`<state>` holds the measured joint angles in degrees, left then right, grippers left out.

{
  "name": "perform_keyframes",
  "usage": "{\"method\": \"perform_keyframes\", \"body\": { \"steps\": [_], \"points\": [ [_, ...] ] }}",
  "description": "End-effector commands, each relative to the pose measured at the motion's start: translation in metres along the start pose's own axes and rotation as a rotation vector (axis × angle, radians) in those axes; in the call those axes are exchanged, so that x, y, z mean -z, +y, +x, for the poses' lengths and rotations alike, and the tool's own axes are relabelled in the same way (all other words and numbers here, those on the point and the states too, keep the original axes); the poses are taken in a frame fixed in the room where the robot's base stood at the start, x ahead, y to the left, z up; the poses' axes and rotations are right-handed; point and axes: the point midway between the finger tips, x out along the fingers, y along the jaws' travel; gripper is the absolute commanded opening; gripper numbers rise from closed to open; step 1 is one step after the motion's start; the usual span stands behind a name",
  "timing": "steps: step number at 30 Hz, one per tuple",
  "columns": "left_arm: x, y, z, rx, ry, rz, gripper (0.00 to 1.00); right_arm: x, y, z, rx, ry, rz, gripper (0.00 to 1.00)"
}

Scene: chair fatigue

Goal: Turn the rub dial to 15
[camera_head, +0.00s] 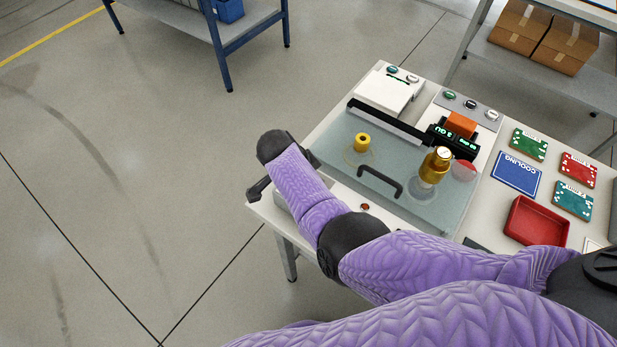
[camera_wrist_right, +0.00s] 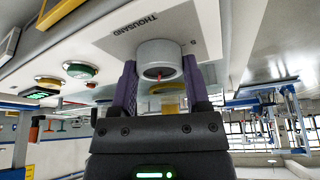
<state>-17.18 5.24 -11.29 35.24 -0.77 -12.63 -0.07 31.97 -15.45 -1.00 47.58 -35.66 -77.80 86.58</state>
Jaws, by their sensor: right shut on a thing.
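The rub dial (camera_wrist_right: 162,58) is a grey round knob with a small red mark on its face. In the right wrist view it sits on a pale panel (camera_wrist_right: 115,38) printed with the word "THOUSAND". My right gripper (camera_wrist_right: 161,88) has one purple finger on each side of the dial and is shut on it. I cannot read a setting on the dial. In the head view my right arm reaches across to the near left corner of the bench, with its wrist (camera_head: 275,148) over that corner; the dial is hidden there. My left gripper is not in view.
The bench carries a clear lidded case (camera_head: 400,185) with a black handle (camera_head: 380,180), a brass cylinder (camera_head: 435,162) and a dark display (camera_head: 455,140). A red tray (camera_head: 536,220) and several cards lie at right. A green button (camera_wrist_right: 81,71) is left of the dial. Floor at left is clear.

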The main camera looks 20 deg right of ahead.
Motion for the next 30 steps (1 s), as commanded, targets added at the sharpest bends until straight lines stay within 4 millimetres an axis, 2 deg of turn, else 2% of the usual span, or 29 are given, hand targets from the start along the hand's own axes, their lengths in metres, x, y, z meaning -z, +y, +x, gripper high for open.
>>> {"method": "perform_keyframes", "body": {
  "steps": [6, 7, 12, 20, 23, 26, 30],
  "points": [
    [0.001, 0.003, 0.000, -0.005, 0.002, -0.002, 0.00, 0.001, -0.001, -0.001, 0.002, 0.002, 0.000, 0.02],
    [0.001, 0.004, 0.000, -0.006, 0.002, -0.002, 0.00, 0.001, -0.001, -0.001, 0.002, 0.002, 0.000, 0.63],
    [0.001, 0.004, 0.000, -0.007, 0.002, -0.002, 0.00, 0.001, -0.001, -0.001, 0.002, 0.001, -0.001, 0.96],
    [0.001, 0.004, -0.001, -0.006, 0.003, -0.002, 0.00, 0.001, 0.000, -0.001, 0.001, 0.001, -0.001, 0.96],
    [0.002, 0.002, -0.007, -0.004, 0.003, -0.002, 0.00, 0.001, 0.000, -0.008, 0.001, 0.001, -0.001, 0.96],
    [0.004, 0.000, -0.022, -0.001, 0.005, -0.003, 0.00, 0.003, 0.000, -0.025, 0.002, 0.001, -0.002, 0.96],
    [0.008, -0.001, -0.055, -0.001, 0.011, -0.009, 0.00, 0.004, -0.001, -0.062, 0.004, 0.000, -0.002, 0.96]
  ]
}}
